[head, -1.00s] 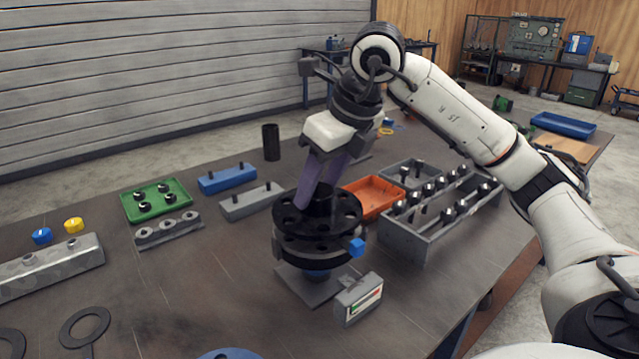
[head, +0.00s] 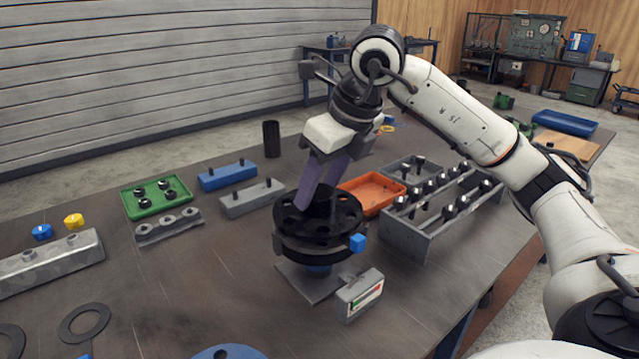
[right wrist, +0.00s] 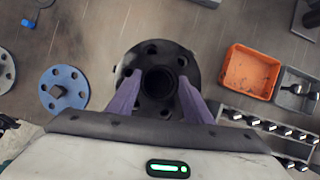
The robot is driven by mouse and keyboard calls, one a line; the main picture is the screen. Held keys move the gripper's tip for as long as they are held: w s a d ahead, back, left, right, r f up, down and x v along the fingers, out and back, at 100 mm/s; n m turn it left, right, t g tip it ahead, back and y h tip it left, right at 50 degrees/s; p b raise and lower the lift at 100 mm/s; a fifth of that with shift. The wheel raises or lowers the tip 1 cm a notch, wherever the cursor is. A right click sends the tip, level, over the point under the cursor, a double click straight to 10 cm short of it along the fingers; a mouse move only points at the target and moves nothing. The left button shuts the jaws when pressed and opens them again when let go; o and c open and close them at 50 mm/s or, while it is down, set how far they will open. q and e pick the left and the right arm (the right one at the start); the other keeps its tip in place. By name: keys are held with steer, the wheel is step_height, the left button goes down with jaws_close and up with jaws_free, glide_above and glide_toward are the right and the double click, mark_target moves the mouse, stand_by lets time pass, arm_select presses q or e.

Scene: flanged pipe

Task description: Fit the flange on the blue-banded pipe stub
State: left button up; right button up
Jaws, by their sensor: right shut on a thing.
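A black flange (head: 345,212) with bolt holes and a raised hub lies level over a second black flanged disc (head: 292,246) on the pipe stub. The two discs look stacked; I cannot tell whether they touch fully. A blue block (head: 357,242) sits at the discs' right edge. My right gripper (head: 318,196) points down, its purple fingers shut on the flange's hub. The right wrist view shows the flange (right wrist: 158,52) between both fingers. My left gripper is not in view.
A grey box with a coloured indicator (head: 360,294) stands close in front at the right. An orange tray (head: 371,193) and a grey bolt rack (head: 408,237) lie right. A green tray (head: 178,205) and grey blocks are left.

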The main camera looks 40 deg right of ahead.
stand_by(0.7)
steer(key=shift+f+b, duration=0.3)
steer(key=shift+f, duration=0.05)
steer(key=o, duration=1.6)
steer(key=shift+c, duration=0.2)
steer(key=shift+f, duration=0.1)
